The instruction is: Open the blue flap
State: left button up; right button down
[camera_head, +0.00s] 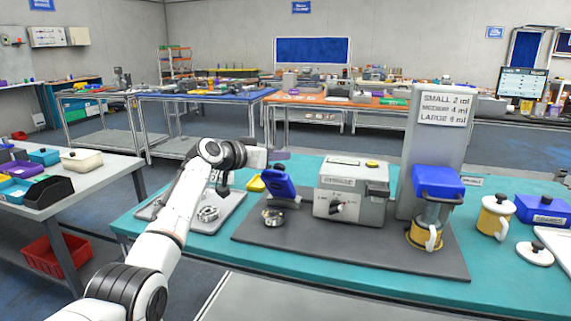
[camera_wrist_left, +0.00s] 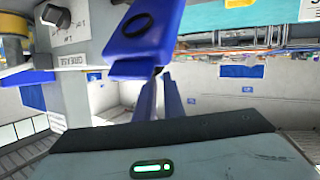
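A tilted blue part (camera_head: 281,183), which looks like the blue flap, stands on the dark mat (camera_head: 350,256) left of the grey machine. In the left wrist view a blue panel with a black oval mark (camera_wrist_left: 140,25) hangs at the top centre. My left gripper (camera_head: 279,155) is above and slightly left of the blue part in the head view. Its two bluish fingers (camera_wrist_left: 161,90) show a narrow gap with nothing visible between them; their tips are close to the blue panel, and contact cannot be told. My right gripper is not in view.
A grey machine (camera_head: 336,190) with a knob stands right of the blue part. Further right is a dispenser with a blue top (camera_head: 437,181) and a yellow-based cup. A grey tray (camera_head: 222,217) with metal parts lies left. Yellow-and-white mug (camera_head: 496,217) and blue box (camera_head: 543,209) stand right.

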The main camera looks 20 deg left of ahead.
pick_arm(q)
jog(key=o, duration=0.7)
jog(key=shift+s+a+f, duration=0.2)
jog(key=shift+a+f, duration=0.1)
jog(key=shift+f, duration=0.15)
jog(key=shift+o, duration=0.3)
jog(key=shift+d, duration=0.2)
jog(key=v, duration=1)
jog(key=shift+s+b, duration=0.2)
jog(key=shift+b, duration=0.25)
